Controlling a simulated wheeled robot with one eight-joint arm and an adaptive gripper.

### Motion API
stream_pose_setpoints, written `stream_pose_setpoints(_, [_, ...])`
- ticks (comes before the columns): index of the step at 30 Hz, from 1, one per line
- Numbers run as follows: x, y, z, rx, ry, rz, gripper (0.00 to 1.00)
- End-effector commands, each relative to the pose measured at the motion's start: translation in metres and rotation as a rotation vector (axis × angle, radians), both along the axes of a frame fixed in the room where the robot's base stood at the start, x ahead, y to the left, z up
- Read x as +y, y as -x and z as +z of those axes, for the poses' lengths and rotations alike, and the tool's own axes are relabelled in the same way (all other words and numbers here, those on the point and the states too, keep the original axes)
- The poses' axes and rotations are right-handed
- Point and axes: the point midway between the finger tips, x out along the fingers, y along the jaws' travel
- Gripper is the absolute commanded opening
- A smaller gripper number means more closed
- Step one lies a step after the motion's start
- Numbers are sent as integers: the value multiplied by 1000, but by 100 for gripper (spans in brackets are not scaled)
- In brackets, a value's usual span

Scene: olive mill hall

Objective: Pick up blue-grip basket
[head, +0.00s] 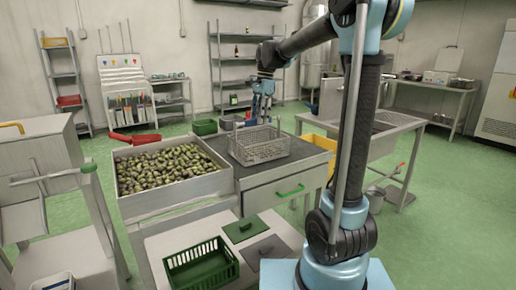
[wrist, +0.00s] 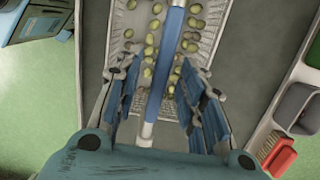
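The blue-grip basket (head: 258,148) is a light grey mesh basket on the dark top of a cabinet. The wrist view shows its mesh (wrist: 125,30) from above, with several green olives inside. Its blue grip (wrist: 170,50) runs lengthwise between my fingers, with a pale metal end toward me. My gripper (wrist: 160,80) is open, one blue-padded finger on each side of the grip, with visible gaps. In the head view my gripper (head: 262,112) points down over the basket's back part. The grip is hard to make out there.
A large bin of olives (head: 150,203) with a red scoop (head: 136,139) stands left of the basket. Small green bins (head: 205,127) sit behind. A green crate (head: 201,267) is in front; a sink table stands right. Dark counter beside the basket is clear.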

Motion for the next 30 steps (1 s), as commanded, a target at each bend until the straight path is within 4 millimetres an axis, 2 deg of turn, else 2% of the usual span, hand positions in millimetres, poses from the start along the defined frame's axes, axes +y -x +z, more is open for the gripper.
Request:
stream_pose_setpoints(3, [4, 1, -17, 0, 0, 0, 37])
stream_pose_setpoints(7, [6, 2, -29, 0, 0, 0, 37])
stream_pose_setpoints(16, [6, 2, -33, 0, 0, 0, 37])
stream_pose_setpoints(21, [6, 2, -33, 0, 0, 0, 0])
stream_pose_setpoints(30, [6, 2, -32, 0, 0, 0, 0])
